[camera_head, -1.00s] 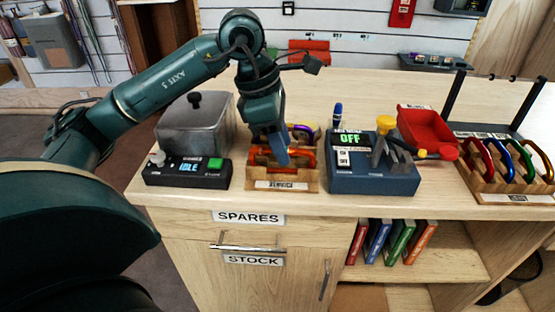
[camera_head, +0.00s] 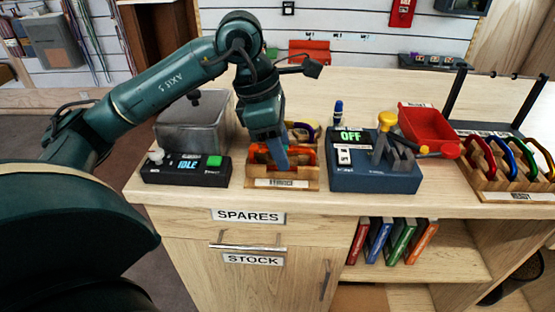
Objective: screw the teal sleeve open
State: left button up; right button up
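A wooden rack (camera_head: 310,184) on the counter holds several carabiners upright. An orange carabiner (camera_head: 307,158) stands in its front part, and a purple one (camera_head: 304,131) shows behind. My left gripper (camera_head: 281,165) points down in front of the orange carabiner, its blue-grey fingers overlapping it in the picture. The fingers show almost as one piece, so I cannot tell whether they are open, shut or touching it. I cannot make out a teal sleeve; the gripper covers the middle of the rack. My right gripper is out of view.
A black box reading IDLE (camera_head: 187,170) and a grey metal tank (camera_head: 190,127) stand left of the rack. A blue tester reading OFF (camera_head: 374,178) with a clamp stands close on its right. A red bin (camera_head: 427,124) and another carabiner rack (camera_head: 515,184) are further right.

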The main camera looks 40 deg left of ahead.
pick_arm(q)
jog(key=shift+f+b, duration=0.8)
jog(key=shift+f, duration=0.3)
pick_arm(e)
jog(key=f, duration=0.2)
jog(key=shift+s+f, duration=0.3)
pick_arm(q)
jog(key=shift+w+a, duration=0.35)
jog(key=shift+w, duration=0.3)
jog(key=shift+r, duration=0.1)
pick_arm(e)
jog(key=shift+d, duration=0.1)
pick_arm(q)
jog(key=shift+d+p+v, duration=0.1)
jog(key=shift+p+v, duration=0.5)
jog(key=shift+v, duration=0.1)
jog(key=shift+d+p+v, duration=0.15)
jog(key=shift+p+v, duration=0.4)
jog(key=shift+v, duration=0.2)
jog(key=shift+w, duration=0.1)
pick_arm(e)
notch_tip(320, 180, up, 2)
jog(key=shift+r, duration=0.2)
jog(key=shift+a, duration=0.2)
